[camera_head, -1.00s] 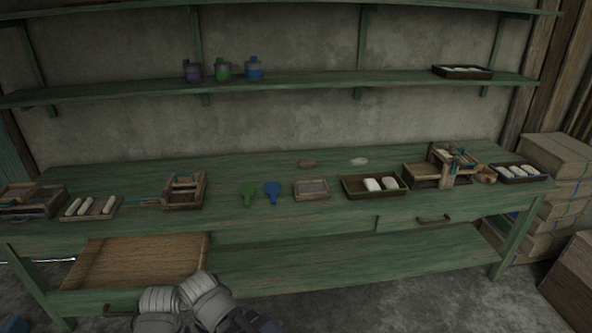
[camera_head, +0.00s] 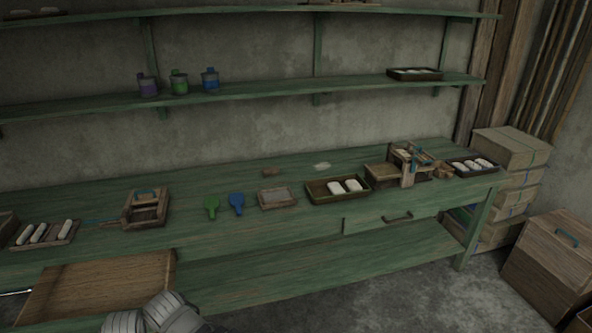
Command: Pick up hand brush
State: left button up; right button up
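No hand brush can be made out for certain at this size. A small brown block-like item (camera_head: 271,172) lies at the back middle of the green workbench (camera_head: 230,235), and a flat pale item (camera_head: 321,166) lies to its right. A green paddle-shaped item (camera_head: 211,206) and a blue one (camera_head: 236,203) lie side by side near the bench's middle. Grey links of my arm show at the bottom edge, below the bench front. Neither gripper is in view.
A tray with white pieces (camera_head: 313,197), a small wooden tray (camera_head: 264,205) and a wooden box (camera_head: 130,219) stand on the bench. Purple, green and blue bottles (camera_head: 180,82) stand on the shelf. Stacked boxes (camera_head: 510,149) and a wooden crate (camera_head: 554,262) are at the right.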

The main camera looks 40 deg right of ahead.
aim_at(270, 171)
jog(key=i+l+u, duration=0.35)
jog(key=l, duration=0.65)
jog(key=l+u, duration=0.35)
jog(key=l, duration=0.65)
jog(key=l+u, duration=0.35)
jog(key=l, duration=0.75)
jog(key=k+l+u, duration=0.15)
jog(key=l+u, duration=0.2)
jog(key=l, duration=0.75)
